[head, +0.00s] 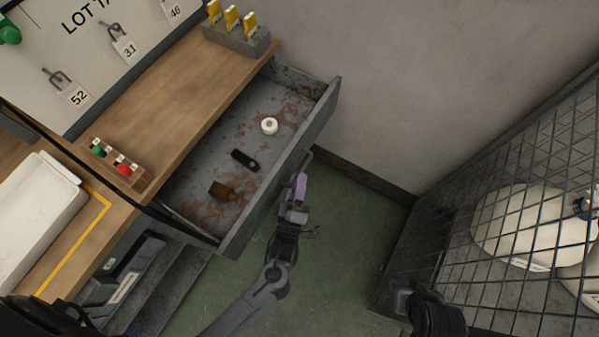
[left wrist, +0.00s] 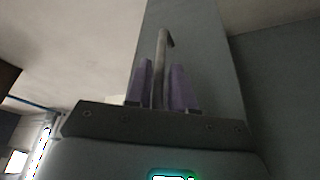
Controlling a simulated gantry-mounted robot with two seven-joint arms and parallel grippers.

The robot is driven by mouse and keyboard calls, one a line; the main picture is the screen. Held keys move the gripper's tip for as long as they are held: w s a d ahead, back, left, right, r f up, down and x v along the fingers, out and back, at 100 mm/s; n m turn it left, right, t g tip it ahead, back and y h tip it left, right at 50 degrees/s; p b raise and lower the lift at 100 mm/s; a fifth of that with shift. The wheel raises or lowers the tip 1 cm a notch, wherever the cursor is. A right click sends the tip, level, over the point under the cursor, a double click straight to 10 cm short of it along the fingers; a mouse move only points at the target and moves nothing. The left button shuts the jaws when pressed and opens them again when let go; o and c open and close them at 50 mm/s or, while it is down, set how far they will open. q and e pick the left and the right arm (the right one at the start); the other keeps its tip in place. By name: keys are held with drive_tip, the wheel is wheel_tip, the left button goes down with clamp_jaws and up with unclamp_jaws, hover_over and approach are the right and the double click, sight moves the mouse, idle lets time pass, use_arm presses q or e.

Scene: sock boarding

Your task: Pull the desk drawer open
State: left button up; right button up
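The desk drawer (head: 285,88) stands well out from under the wooden desk top (head: 165,85), with its inside showing. My left gripper (head: 301,184) is at the outer side of the drawer front (head: 290,165). In the left wrist view, the drawer handle (left wrist: 161,72), a grey bar, runs between the two purple fingers of my left gripper (left wrist: 160,88). The fingers sit close on both sides of the bar and appear closed on it. In the head view the handle is hidden by the gripper and drawer front.
The drawer holds a white roll (head: 269,125), a black object (head: 244,160) and a brown bottle (head: 222,191). A wire mesh cage (head: 500,180) with white items stands at the right. Green floor (head: 345,225) is open between drawer and cage. A wall (head: 400,80) is behind.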

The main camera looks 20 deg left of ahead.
use_arm(q)
drive_tip(key=p+v, duration=0.1)
drive_tip(key=v, duration=0.7)
